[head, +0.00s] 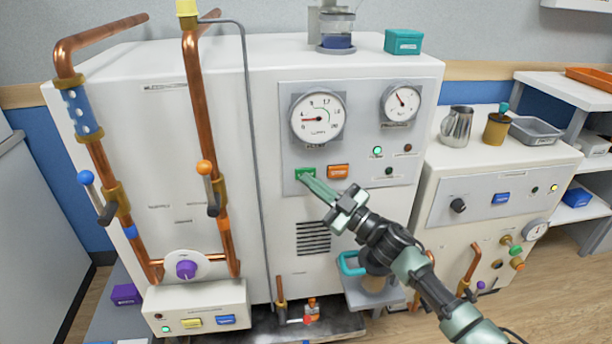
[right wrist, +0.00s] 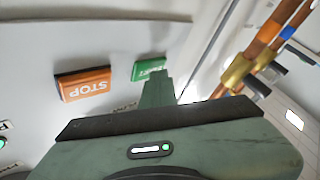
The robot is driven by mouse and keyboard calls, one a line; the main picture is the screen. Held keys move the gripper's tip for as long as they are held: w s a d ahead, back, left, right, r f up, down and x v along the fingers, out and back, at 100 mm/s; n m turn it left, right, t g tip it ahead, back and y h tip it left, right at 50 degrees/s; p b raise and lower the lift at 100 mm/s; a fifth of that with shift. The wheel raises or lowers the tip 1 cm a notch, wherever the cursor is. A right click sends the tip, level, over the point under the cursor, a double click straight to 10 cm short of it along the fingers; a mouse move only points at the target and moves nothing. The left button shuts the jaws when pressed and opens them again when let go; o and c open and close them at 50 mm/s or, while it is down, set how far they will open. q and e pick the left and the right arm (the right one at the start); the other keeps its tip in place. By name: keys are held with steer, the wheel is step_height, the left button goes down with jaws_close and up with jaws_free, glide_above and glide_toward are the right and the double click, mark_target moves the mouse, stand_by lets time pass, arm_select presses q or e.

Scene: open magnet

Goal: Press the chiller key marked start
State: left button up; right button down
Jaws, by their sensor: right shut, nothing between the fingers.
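The green start key (head: 305,174) sits on the grey panel of the white chiller cabinet (head: 355,245), left of the orange stop key (head: 338,171). My right gripper (head: 306,178) is shut and empty, its fingertips at the lower edge of the green key. In the right wrist view the green key (right wrist: 149,67) shows just beyond the fingertips (right wrist: 157,78), partly covered by them. The orange key, marked STOP, (right wrist: 84,84) lies to its left there, clear of the fingers. I cannot tell whether the fingertips touch the green key. My left gripper is not in view.
Two dial gauges (head: 318,118) (head: 401,102) sit above the keys, and a green lamp (head: 377,151) glows right of them. A thin grey pipe (head: 256,150) and copper pipes (head: 200,95) stand to the left. A lower cabinet (head: 500,235) stands at the right.

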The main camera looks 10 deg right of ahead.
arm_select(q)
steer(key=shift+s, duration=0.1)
arm_select(e)
steer(key=shift+s, duration=0.15)
arm_select(q)
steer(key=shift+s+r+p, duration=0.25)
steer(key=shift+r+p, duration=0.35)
steer(key=shift+p, duration=0.1)
arm_select(e)
steer(key=shift+s, duration=0.65)
